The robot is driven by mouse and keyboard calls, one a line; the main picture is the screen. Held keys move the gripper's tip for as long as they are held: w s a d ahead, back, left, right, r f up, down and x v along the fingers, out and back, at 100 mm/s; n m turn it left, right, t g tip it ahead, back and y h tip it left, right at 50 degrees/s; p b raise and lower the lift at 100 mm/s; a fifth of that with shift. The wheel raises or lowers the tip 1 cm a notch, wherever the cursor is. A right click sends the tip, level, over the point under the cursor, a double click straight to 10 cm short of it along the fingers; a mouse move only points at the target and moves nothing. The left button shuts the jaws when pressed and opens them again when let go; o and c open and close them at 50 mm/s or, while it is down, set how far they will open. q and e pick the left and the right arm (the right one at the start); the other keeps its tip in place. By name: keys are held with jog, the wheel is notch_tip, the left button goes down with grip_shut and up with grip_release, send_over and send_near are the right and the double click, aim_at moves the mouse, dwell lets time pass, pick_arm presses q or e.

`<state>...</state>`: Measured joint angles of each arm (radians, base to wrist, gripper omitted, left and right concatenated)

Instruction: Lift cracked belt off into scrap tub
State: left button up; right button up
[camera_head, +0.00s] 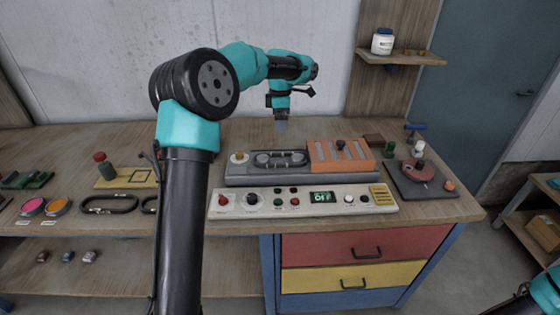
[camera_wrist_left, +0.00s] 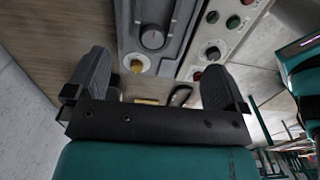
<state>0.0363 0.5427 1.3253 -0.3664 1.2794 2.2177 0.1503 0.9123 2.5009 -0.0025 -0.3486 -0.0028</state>
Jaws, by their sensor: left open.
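A dark belt loop (camera_head: 281,152) appears to run around two grey pulleys on the grey machine (camera_head: 238,177). Cracks are too small to make out. My left gripper (camera_head: 281,126) points down above this belt, apart from it. In the left wrist view its two dark fingers (camera_wrist_left: 157,82) are spread wide with nothing between them, and a round pulley (camera_wrist_left: 153,38) shows beyond them. I cannot pick out a scrap tub. My right gripper is out of view.
Another dark loop (camera_head: 110,205) lies on the bench at left. A grey plate with a red disc (camera_head: 417,170) is at right.

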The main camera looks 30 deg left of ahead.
pick_arm(q)
send_over(280, 162)
notch_tip(280, 162, down, 11)
jog(key=shift+d+r, duration=0.1)
jog(key=shift+r, duration=0.05)
dwell(0.4)
jog(key=shift+w+f, duration=0.1)
jog(key=shift+f, duration=2.55)
jog(key=shift+c, duration=0.4)
jog(key=c, duration=0.8)
